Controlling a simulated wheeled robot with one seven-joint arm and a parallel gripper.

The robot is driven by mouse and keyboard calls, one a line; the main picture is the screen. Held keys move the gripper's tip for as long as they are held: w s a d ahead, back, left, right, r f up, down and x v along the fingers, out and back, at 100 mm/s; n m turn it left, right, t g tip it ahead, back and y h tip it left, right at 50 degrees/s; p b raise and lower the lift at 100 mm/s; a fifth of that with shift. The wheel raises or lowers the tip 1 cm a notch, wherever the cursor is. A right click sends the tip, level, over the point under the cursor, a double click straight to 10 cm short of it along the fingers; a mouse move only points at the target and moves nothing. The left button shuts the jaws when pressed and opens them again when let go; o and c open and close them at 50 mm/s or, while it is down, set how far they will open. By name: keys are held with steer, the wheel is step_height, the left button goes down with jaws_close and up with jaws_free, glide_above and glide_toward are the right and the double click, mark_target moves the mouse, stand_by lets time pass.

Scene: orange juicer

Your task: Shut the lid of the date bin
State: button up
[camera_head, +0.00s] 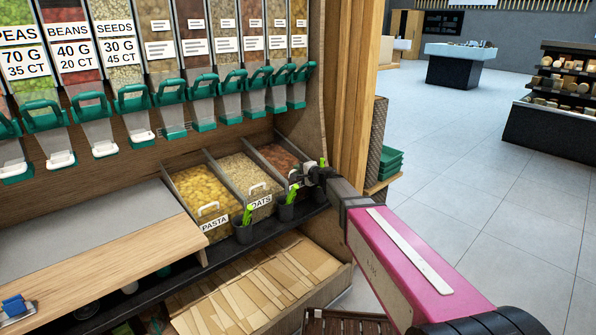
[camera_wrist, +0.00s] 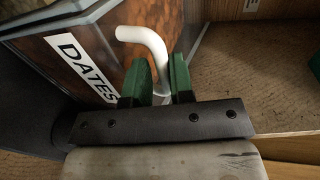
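The date bin (camera_head: 277,157) is the rightmost of the three bins, with reddish-brown contents. Its "DATES" label (camera_wrist: 82,66) shows at the left of the wrist view. A bent white handle (camera_wrist: 150,45) stands by the bin's front in that view. My gripper (camera_wrist: 160,75) has its two green fingers on either side of this handle, close against it. In the head view, my gripper (camera_head: 312,172) is at the bin's front right corner and partly hides it. The lid's angle is hard to make out.
The pasta bin (camera_head: 204,188) and oats bin (camera_head: 248,173) stand to the left. Green scoops in dark holders (camera_head: 244,229) line the front edge. Dispensers with green levers (camera_head: 205,90) hang above. A wooden post (camera_head: 347,85) rises close behind my arm; open floor lies right.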

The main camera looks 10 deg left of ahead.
steer(key=v, duration=1)
steer(key=shift+s+d, duration=0.25)
steer(key=shift+d, duration=0.05)
steer(key=s+d+f+n+g+h, duration=0.4)
steer(key=s+d+f, duration=0.4)
steer(key=s+d, duration=0.3)
steer(key=s+d+f+n+g+h, duration=0.4)
steer(key=s+d+f+g+h, duration=0.2)
steer(key=s+d+f, duration=0.3)
steer(key=s+d+h, duration=0.1)
steer(key=s+d, duration=0.2)
steer(key=d, duration=0.1)
steer(key=shift+s+d+n+h, duration=0.3)
